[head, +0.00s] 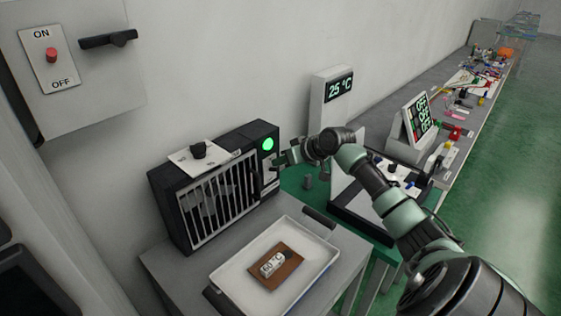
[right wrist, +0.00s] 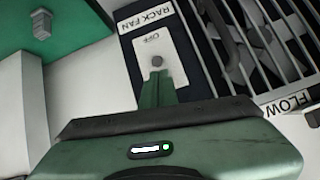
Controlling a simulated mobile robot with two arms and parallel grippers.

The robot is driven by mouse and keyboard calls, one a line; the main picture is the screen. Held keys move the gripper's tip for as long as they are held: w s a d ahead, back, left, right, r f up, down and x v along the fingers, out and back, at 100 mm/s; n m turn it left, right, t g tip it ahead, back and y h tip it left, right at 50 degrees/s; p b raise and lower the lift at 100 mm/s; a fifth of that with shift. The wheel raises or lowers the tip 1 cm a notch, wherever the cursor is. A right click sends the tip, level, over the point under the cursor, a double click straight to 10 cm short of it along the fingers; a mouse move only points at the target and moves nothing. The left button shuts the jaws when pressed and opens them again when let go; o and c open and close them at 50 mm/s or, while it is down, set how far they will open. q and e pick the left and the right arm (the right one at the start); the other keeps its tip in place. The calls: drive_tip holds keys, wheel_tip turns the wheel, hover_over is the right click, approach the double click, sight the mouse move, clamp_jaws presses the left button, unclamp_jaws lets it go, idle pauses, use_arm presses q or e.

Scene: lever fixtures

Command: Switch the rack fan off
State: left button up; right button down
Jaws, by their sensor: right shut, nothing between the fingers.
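The rack fan (head: 240,184) is a black box with a pale barred front, standing on a grey table. A green lamp (head: 268,144) glows at its upper right. In the right wrist view its switch plate (right wrist: 176,47) shows below a RACK FAN label (right wrist: 145,15). The plate reads OFF and has a small round grey toggle (right wrist: 157,61). My right gripper (head: 277,163) is shut and empty at the fan's right side. Its fingertips (right wrist: 157,76) appear just beside the toggle; I cannot tell whether they touch. The fingers hide the plate's other end. My left gripper is not in view.
A white tray (head: 232,262) with a brown board lies in front of the fan. A plate with a black knob (head: 198,149) sits on top of the fan. A wall panel with a red ON/OFF switch (head: 51,55) and a 25 °C display (head: 340,88) are nearby.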

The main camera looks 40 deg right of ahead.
drive_tip(key=f+t+b, duration=0.1)
drive_tip(key=b, duration=0.2)
drive_tip(key=s+t+b, duration=0.1)
drive_tip(key=t+b, duration=0.1)
drive_tip(key=b, duration=0.2)
drive_tip(key=s+f+t+b, duration=0.1)
drive_tip(key=b, duration=0.2)
drive_tip(key=shift+f+y+b, duration=0.3)
drive_tip(key=shift+f, duration=0.1)
